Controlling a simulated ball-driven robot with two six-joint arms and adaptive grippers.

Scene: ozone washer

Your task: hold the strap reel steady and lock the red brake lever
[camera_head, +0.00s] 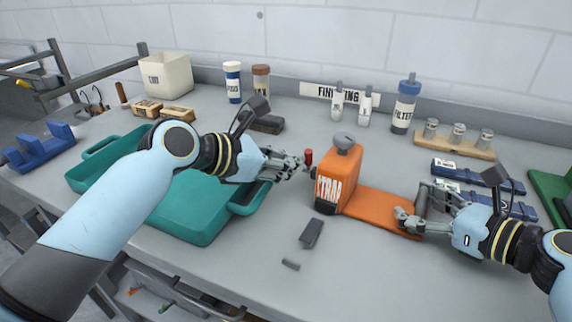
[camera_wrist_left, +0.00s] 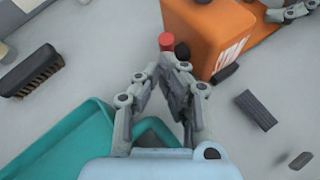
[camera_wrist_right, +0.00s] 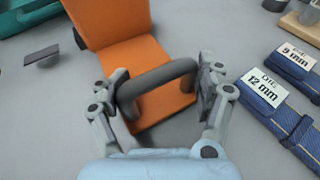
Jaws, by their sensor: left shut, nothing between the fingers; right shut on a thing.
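The orange strap reel (camera_head: 338,178), with a block marked STRAP and a flat orange base, stands on the grey worktop. Its red brake lever (camera_head: 308,157) sticks up on the block's left side. My left gripper (camera_head: 291,165) is shut and empty just left of the lever. In the left wrist view the red lever tip (camera_wrist_left: 166,42) sits just beyond the closed fingertips; I cannot tell whether they touch. My right gripper (camera_head: 416,206) is shut on the reel's grey handle (camera_wrist_right: 157,77) at the right end of the base.
A teal tray (camera_head: 190,228) lies under my left forearm. A dark block (camera_head: 311,233) and a small dark piece (camera_head: 291,265) lie in front of the reel. Blue strap bundles (camera_head: 478,177) lie behind my right gripper. A brush (camera_head: 267,124) lies behind my left gripper.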

